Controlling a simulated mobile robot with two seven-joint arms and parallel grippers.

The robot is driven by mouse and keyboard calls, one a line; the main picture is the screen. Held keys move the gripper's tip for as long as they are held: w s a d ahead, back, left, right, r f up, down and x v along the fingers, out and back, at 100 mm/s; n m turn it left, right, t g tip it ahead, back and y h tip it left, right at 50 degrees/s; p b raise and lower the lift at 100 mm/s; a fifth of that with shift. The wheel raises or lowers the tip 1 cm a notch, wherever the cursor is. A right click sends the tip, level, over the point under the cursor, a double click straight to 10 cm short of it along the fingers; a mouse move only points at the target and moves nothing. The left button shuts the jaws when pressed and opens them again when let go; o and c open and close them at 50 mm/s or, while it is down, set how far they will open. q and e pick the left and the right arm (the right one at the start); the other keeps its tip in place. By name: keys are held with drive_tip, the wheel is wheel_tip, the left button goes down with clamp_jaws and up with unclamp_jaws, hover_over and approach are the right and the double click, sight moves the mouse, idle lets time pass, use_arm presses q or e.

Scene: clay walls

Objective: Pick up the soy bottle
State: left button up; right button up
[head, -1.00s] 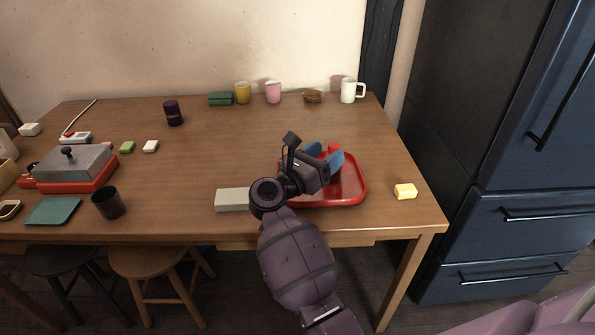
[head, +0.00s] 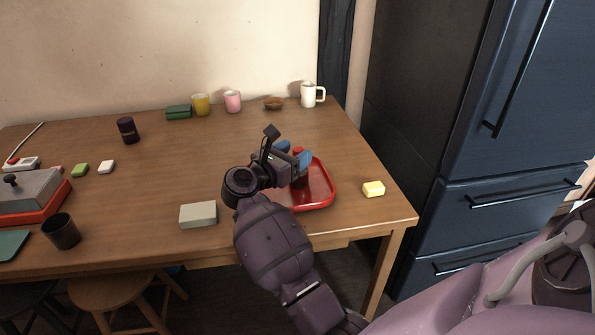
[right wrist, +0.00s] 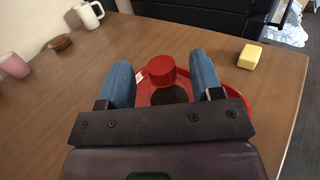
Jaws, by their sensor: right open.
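The soy bottle, with a red cap (right wrist: 161,70) and a dark body (right wrist: 169,95), stands on the red tray (head: 327,199). In the head view the bottle (head: 299,151) is mostly hidden behind my right gripper (head: 293,154). In the right wrist view the blue fingers of the right gripper (right wrist: 161,76) are spread, one to each side of the bottle, with gaps between them and the cap. The right gripper is open and empty. My left gripper is not in view.
A yellow block (head: 374,189) lies right of the tray and a pale grey block (head: 198,215) left of it. Several mugs, including a white mug (head: 309,95), line the table's back edge. A dark fridge (head: 440,110) stands to the right. The middle of the table is clear.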

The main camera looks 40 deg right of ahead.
sight(302, 148)
drive_tip(key=shift+w+d+f, duration=0.1)
drive_tip(key=shift+w+d, duration=0.1)
drive_tip(key=shift+d, duration=1.45)
clamp_jaws()
